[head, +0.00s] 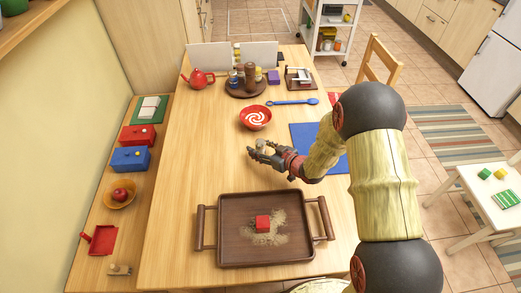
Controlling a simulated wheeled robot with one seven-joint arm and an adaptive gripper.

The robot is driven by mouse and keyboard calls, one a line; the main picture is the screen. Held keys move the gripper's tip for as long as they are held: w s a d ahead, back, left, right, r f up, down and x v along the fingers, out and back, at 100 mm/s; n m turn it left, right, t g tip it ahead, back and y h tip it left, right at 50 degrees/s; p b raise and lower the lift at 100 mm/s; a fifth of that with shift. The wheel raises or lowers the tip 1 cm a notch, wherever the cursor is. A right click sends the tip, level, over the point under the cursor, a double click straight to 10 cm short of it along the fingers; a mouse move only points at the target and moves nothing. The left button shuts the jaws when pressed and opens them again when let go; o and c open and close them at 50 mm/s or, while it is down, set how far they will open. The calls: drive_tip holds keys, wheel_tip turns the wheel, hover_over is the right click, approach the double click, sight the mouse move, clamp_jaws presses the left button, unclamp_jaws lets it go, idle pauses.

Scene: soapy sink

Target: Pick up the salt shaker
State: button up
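My gripper (256,153) is above the middle of the wooden table, pointing left, between the red bowl and the brown tray. Its fingers are small and dark here, and I cannot tell whether they are open or shut. A small greyish shape shows at the fingers; I cannot tell whether it is a held thing or part of the gripper. A dark round stand (246,92) at the far end carries several small containers, among them a tall brown one (250,75) and a small blue one (233,78). I cannot tell which thing is the salt shaker.
A red bowl with a white swirl (256,117), a blue spoon (292,102) and a red teapot (198,78) stand beyond my gripper. A blue mat (306,134) lies right. The table's left part is clear.

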sight(264, 144)
drive_tip(key=c, duration=1)
drive_tip(key=shift+c, duration=0.4)
drive_tip(key=shift+r, duration=0.1)
drive_tip(key=shift+r+p, duration=0.35)
drive_tip(key=shift+r, duration=0.1)
wheel_tip(264, 144, up, 2)
drive_tip(key=shift+r+p, duration=0.15)
drive_tip(key=shift+p, duration=0.55)
drive_tip(key=s+d+r+p, duration=0.5)
drive_tip(key=s+r, duration=0.4)
drive_tip(key=s, duration=0.4)
drive_tip(key=shift+r, duration=0.35)
